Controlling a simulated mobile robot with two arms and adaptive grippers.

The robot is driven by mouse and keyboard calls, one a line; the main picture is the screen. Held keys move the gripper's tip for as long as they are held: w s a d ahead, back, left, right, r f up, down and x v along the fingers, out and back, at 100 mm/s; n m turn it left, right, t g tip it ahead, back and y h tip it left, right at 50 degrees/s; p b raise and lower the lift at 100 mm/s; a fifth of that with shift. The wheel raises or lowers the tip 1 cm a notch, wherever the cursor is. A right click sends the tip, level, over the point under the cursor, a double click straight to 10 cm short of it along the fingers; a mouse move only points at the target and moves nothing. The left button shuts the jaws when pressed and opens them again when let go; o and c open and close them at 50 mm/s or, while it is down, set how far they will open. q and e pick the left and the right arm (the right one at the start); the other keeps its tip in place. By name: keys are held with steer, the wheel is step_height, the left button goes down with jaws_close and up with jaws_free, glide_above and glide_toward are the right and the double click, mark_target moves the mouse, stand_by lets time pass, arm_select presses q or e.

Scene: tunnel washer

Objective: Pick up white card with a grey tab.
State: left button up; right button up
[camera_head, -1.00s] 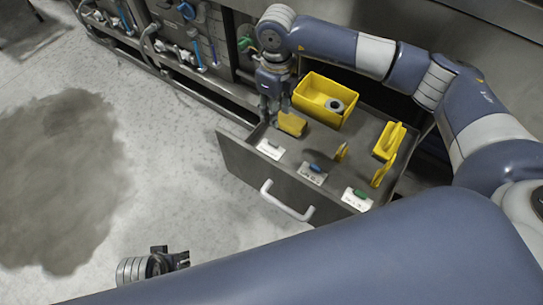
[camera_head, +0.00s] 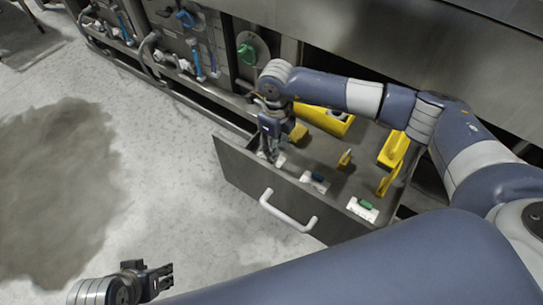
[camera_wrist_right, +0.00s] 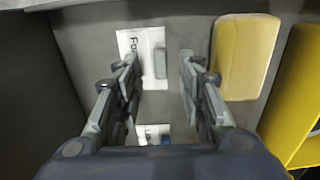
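The white card with a grey tab (camera_wrist_right: 132,48) lies flat on the drawer floor, its grey tab (camera_wrist_right: 160,63) standing near its right edge in the right wrist view. In the head view the card (camera_head: 280,160) is partly hidden by my right gripper (camera_head: 268,153). The right gripper (camera_wrist_right: 158,60) is open above the card, one fingertip on either side of the tab, not visibly touching it. My left gripper (camera_head: 170,280) is at the lower left, outside the drawer over the floor; its opening is too small to tell.
The open drawer (camera_head: 240,172) also holds a blue-tabbed card (camera_head: 314,181), a green-tabbed card (camera_head: 362,209), a yellow bin (camera_head: 335,122) and several other yellow pieces. A yellow block (camera_wrist_right: 243,55) lies close right of the right gripper. A wall panel with valves stands behind.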

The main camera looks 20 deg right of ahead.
steer(key=shift+f, duration=0.9)
steer(key=shift+c, duration=0.6)
jaws_close()
steer(key=shift+r, duration=0.15)
steer(key=shift+w+r, duration=0.1)
steer(key=shift+r, duration=0.25)
step_height(320, 180, up, 3)
steer(key=shift+f+p, duration=0.1)
steer(key=shift+p, duration=0.25)
arm_select(q)
steer(key=p+x, duration=0.1)
steer(key=x, duration=0.4)
steer(key=shift+s, duration=0.15)
arm_select(e)
step_height(320, 180, up, 6)
steer(key=shift+r, duration=0.2)
